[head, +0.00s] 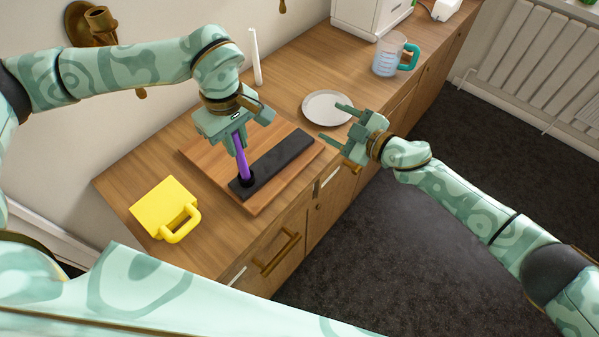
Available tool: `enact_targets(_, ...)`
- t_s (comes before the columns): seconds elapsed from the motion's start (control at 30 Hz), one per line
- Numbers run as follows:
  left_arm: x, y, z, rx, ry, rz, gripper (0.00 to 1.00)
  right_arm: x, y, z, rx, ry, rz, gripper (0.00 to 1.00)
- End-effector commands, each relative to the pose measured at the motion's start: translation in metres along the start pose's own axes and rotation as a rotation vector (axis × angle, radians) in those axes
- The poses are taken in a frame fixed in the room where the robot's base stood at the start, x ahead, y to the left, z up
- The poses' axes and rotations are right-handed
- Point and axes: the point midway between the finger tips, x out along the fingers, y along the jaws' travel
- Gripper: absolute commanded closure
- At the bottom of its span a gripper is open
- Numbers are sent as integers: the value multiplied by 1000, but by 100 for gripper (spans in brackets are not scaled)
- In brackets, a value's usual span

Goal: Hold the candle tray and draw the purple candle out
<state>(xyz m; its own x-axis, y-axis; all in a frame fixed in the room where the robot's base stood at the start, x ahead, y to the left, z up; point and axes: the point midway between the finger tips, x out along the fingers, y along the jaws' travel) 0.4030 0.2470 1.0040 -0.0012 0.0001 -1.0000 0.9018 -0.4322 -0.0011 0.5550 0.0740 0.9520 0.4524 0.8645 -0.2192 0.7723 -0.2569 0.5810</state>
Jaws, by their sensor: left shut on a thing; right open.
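The candle tray (285,160) is a long black slab lying on a wooden board. The purple candle (242,158) stands upright at the tray's near-left end, its foot at a dark holder there. My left gripper (239,143) comes down from above and is shut on the upper part of the purple candle, hiding its top. Whether the candle's foot is still inside the holder is hard to tell. My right gripper (337,127) is open and empty, above the counter's front edge, to the right of the tray and apart from it.
The wooden board (207,164) lies on the counter. A yellow mug (163,206) is at the near left, a white plate (326,108) right of the board. A white candle (255,57) stands by the wall; a measuring jug (388,56) is farther back. Drawer handles (277,254) jut from the front.

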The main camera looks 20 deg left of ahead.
Motion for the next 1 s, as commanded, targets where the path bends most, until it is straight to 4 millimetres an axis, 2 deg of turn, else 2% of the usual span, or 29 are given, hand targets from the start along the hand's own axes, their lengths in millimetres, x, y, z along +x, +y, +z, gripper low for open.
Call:
enact_targets(0.03,0,0,0,0,0,0,100,3,-20,-24,-5,50,-110,39)
enact_targets(0.1,0,0,0,0,0,0,100,0,-61,-43,49,80,-270,39)
enact_targets(0.2,0,0,0,0,0,0,100,-10,-112,-54,168,74,-438,39)
enact_targets(0.23,0,0,0,0,0,0,100,-13,-122,-57,208,68,-478,39)
enact_targets(0.4,0,0,0,0,0,0,100,-19,-136,-63,397,21,-563,39)
enact_targets(0.57,0,0,0,0,0,0,100,-11,-142,-65,455,8,-568,39)
enact_targets(1.0,0,0,0,0,0,0,100,64,-186,-77,456,8,-564,39)
